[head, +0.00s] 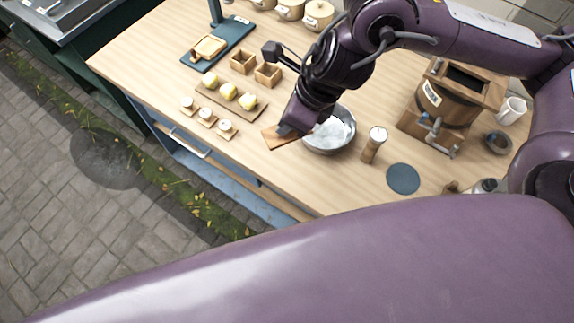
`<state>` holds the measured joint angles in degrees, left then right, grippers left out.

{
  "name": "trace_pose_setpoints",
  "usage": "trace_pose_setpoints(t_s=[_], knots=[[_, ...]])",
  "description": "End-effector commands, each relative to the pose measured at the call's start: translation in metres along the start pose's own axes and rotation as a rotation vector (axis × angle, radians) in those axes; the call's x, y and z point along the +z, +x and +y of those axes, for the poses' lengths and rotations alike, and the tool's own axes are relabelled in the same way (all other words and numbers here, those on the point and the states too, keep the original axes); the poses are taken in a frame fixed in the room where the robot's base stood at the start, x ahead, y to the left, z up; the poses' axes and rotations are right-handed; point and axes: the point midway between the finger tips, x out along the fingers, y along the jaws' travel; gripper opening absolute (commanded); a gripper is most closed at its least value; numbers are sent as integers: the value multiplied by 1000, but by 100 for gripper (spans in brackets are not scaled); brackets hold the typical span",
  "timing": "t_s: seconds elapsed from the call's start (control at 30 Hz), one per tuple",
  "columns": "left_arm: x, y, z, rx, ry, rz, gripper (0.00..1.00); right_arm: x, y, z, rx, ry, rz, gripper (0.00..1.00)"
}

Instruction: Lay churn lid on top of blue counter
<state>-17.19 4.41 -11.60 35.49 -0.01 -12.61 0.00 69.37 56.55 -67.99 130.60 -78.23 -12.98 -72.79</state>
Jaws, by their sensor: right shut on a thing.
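The blue counter (330,185) has a pale wooden top and a blue front. My right gripper (287,131) is over its front half, left of the metal bowl, shut on a flat brown wooden piece that looks like the churn lid (276,139). The gripper hides part of the lid. The lid lies low and about flat; I cannot tell whether it touches the counter. The wooden churn (446,104) stands at the right with a crank on its front and a dark opening in its top. My left gripper is not in view.
A metal bowl (351,138) with white contents is right beside the lid. A wooden shaker (373,145) and a dark round coaster (403,178) are further right. A board (261,112) with yellow pieces, small wooden boxes (268,75) and small lidded pieces (207,117) are left.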

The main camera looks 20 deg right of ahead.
Motion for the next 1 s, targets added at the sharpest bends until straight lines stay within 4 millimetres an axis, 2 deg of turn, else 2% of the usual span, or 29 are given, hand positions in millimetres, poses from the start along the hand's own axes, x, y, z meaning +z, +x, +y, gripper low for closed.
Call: trace_pose_setpoints(t_s=[0.2, 0.33, 0.47, 0.57, 0.77, 1.0], knots=[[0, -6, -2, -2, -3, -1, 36, 6, -9, -7, 145, -325, 0, 0], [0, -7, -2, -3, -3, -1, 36, 7, -12, -10, 195, -444, 0, 0], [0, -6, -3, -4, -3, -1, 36, 4, -8, -10, 218, -493, 1, 0], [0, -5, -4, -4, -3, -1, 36, -2, 5, -9, 224, -499, 2, 0], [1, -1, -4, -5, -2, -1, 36, -19, 43, -9, 224, -495, 4, 0], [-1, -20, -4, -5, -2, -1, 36, -44, 98, -10, 221, -494, 7, 0]])
